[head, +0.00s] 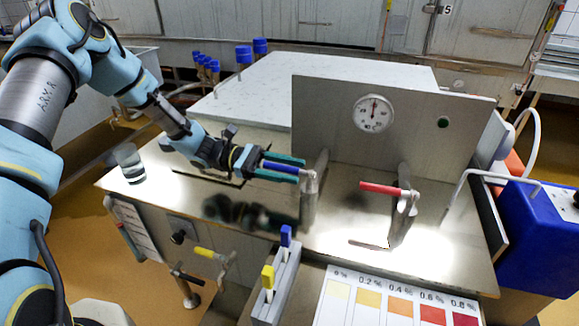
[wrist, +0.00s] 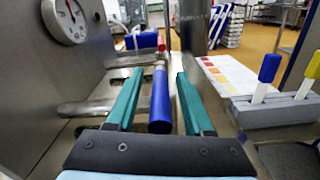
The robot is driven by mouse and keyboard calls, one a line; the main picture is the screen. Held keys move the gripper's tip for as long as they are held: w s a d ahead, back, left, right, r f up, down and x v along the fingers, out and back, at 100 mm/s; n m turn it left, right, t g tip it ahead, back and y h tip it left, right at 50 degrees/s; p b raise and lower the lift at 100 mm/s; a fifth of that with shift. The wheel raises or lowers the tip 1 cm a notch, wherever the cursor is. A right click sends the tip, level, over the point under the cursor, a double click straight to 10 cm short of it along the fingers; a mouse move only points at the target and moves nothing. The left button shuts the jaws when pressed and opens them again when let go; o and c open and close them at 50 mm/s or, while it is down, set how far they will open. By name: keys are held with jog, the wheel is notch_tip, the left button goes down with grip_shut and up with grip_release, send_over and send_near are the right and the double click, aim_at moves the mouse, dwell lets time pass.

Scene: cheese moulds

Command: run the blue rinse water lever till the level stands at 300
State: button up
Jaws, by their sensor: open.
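The blue lever (head: 284,168) sticks out to the left from a metal tap post (head: 312,195) on the steel worktop. My gripper (head: 301,168) is open, with its teal fingers on either side of the blue lever. In the wrist view the blue lever (wrist: 160,103) lies between the two fingers, with a gap visible on its left; contact on the right cannot be told. A red lever (head: 383,188) on a second post stands to the right. A clear beaker (head: 129,164) stands at the left end of the worktop; no readable level mark shows.
A steel panel with a round dial (head: 373,113) stands behind the levers. A colour chart (head: 398,300) and a grey holder (head: 276,290) with blue and yellow handles are at the front. A blue box (head: 540,235) is at right.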

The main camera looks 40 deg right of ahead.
jog(key=shift+s, duration=0.1)
grip_shut()
dwell(0.4)
dwell(1.0)
